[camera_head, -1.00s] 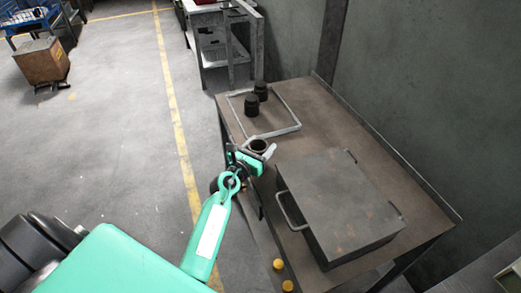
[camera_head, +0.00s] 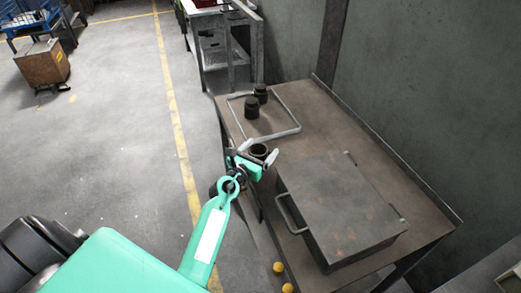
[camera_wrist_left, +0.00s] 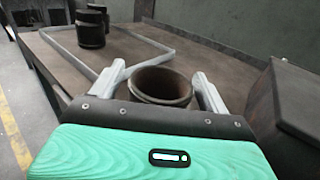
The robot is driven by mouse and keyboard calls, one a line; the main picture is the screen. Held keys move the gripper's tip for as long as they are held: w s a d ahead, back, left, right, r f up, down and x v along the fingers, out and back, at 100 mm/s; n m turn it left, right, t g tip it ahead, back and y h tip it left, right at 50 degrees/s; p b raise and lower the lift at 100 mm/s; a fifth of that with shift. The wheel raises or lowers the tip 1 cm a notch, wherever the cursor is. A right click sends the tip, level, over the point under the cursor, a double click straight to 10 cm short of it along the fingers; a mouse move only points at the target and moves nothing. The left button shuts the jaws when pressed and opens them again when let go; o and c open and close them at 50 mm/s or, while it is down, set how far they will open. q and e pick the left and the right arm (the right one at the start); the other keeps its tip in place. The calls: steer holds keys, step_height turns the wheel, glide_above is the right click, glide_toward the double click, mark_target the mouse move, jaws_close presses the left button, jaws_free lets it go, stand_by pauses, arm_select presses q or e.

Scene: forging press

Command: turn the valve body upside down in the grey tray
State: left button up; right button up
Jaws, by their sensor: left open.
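The valve body (camera_head: 259,150) is a dark cylinder with a round open mouth facing up. It stands on the table just outside the near side of the grey tray frame (camera_head: 282,134). My left gripper (camera_head: 259,157) is open, with one finger on each side of the valve body. In the left wrist view the valve body (camera_wrist_left: 162,86) shows its hollow rim between the two pale fingers (camera_wrist_left: 160,88); whether they touch it is unclear. Its lower part is hidden by my gripper. My right gripper is not in view.
Two dark stepped parts (camera_head: 252,107) stand at the tray's left side. A large lidded metal box (camera_head: 340,205) with a handle lies close to the right of my gripper. A wall runs behind the table (camera_head: 335,125). The tray's middle and right are bare.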

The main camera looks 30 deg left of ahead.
arm_select(q)
steer(key=s, duration=1.1)
steer(key=shift+s+a+b, duration=0.35)
steer(key=shift+a+b, duration=0.05)
steer(key=shift+b, duration=0.05)
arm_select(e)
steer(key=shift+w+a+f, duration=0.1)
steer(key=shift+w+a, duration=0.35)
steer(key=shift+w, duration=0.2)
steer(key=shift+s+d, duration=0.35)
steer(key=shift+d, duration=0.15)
